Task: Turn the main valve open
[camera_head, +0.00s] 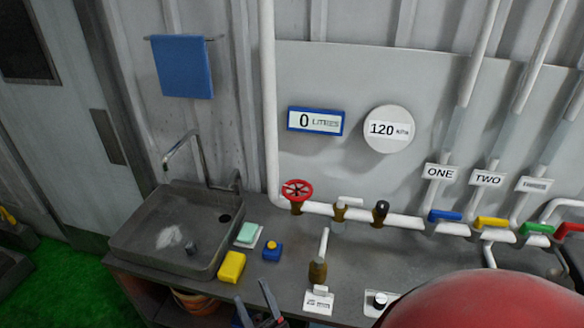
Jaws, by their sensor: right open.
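The main valve appears to be the red handwheel (297,190) on a brass body, at the left end of the white horizontal pipe (400,219) behind the counter. My right gripper (252,290) shows at the bottom edge, with its two dark fingers apart and nothing seen between them. It is in front of and below the red wheel in the picture, well apart from it. The rest of this gripper is cut off by the frame. My left gripper is not in view.
A grey sink (140,255) with a faucet is at left. Blue (445,215), yellow (492,222) and green (537,228) handles line the pipe. The display (315,121) reads 0.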

